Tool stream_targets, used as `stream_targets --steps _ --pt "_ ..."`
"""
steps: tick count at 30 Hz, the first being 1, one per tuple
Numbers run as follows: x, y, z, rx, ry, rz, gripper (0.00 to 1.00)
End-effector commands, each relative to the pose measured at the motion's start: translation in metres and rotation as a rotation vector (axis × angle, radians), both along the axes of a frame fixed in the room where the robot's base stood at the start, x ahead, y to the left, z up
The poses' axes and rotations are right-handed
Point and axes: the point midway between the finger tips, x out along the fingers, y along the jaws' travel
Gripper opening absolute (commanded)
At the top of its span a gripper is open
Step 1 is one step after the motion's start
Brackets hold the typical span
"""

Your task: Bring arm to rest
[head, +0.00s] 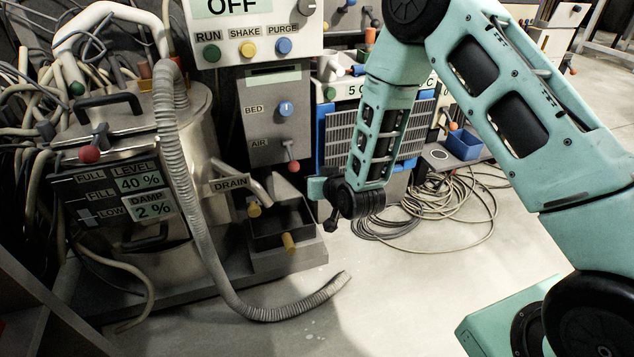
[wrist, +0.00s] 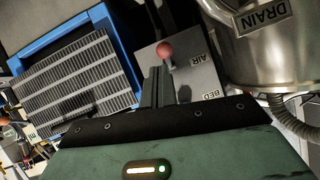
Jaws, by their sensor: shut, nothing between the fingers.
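My gripper (wrist: 155,75) shows in the wrist view with its grey fingers together and nothing between them. Its fingertips appear just short of the red ball knob (wrist: 165,49) of the AIR lever; whether they touch it I cannot tell. In the head view my teal arm reaches down from the top, bent at the dark joint, and its hand end (head: 326,200) is to the right of the red AIR knob (head: 293,167). The fingers are hard to make out there.
A steel drum (head: 190,130) with a ribbed hose (head: 180,190) stands at left. The control box (head: 250,50) reads OFF. A blue-framed grille (head: 335,137) stands behind my arm. Coiled cables (head: 460,215) lie on the floor at right. The floor in front is mostly clear.

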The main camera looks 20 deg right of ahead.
Motion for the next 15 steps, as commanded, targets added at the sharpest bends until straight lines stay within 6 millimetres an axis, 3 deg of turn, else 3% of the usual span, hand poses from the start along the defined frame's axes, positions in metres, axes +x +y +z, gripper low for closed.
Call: stream_targets --steps 11,15 --pt "0.0002 -0.0002 -0.0001 0.0 0.0 0.0 0.0" --pt "-0.0028 0.0085 0.0073 0.001 0.023 0.02 0.0"
